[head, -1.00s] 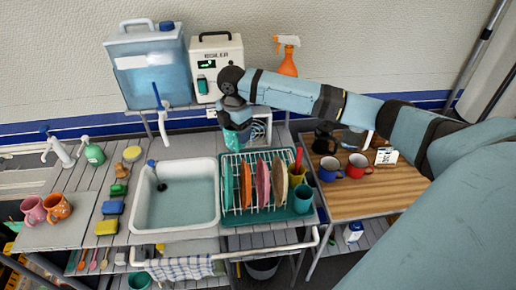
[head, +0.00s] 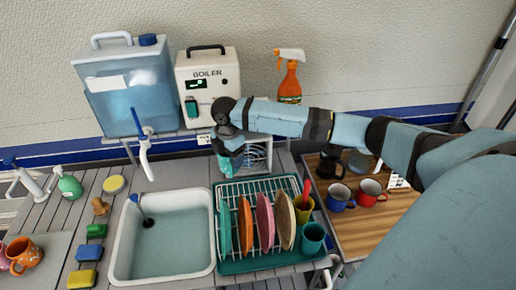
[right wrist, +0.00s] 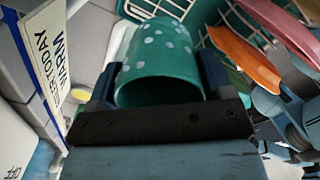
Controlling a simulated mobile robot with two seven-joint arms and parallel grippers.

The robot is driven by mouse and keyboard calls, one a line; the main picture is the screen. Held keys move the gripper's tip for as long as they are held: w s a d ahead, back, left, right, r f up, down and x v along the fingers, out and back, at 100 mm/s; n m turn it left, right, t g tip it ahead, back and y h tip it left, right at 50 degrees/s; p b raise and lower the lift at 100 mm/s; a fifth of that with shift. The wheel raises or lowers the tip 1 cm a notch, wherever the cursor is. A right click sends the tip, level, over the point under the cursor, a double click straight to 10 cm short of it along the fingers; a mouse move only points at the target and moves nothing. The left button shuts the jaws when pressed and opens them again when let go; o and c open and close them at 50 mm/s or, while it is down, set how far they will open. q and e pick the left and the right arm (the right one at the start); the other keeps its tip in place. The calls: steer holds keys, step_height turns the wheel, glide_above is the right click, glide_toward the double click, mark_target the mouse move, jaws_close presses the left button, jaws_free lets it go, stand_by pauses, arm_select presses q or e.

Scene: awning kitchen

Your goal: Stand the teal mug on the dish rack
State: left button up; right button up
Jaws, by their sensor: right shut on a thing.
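The teal mug (right wrist: 160,55) has white dots and sits between the two fingers of my right gripper (right wrist: 158,78) in the right wrist view. Its dark open mouth faces that camera; I see no handle. In the head view the mug (head: 226,168) shows small below my right gripper (head: 230,155), at the back left of the dish rack (head: 228,267). I cannot tell whether it touches the rack. The rack is a teal tray with white wires, also partly visible in the right wrist view (right wrist: 150,8). My left gripper is not in view.
Teal, orange, pink and tan plates (head: 265,222) stand in the rack. A teal cup (head: 312,238) and a yellow holder (head: 303,212) fill its right side. The sink (head: 165,255) lies left, the boiler (head: 208,85) behind. Blue and red mugs (head: 369,192) stand on the wooden top.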

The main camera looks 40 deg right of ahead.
step_height(320, 180, down, 5)
steer(key=shift+w+f+b, duration=0.1)
steer(key=shift+w+b, duration=0.05)
steer(key=shift+b, duration=0.55)
step_height(320, 180, down, 6)
steer(key=shift+f+p, duration=0.2)
steer(key=shift+p, duration=0.25)
step_height(320, 180, down, 3)
steer(key=shift+f, duration=0.1)
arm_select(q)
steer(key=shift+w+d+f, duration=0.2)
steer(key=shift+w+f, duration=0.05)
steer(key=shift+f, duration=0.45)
arm_select(e)
steer(key=shift+f, duration=0.15)
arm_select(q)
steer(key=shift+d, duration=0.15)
arm_select(e)
steer(key=o, duration=0.9)
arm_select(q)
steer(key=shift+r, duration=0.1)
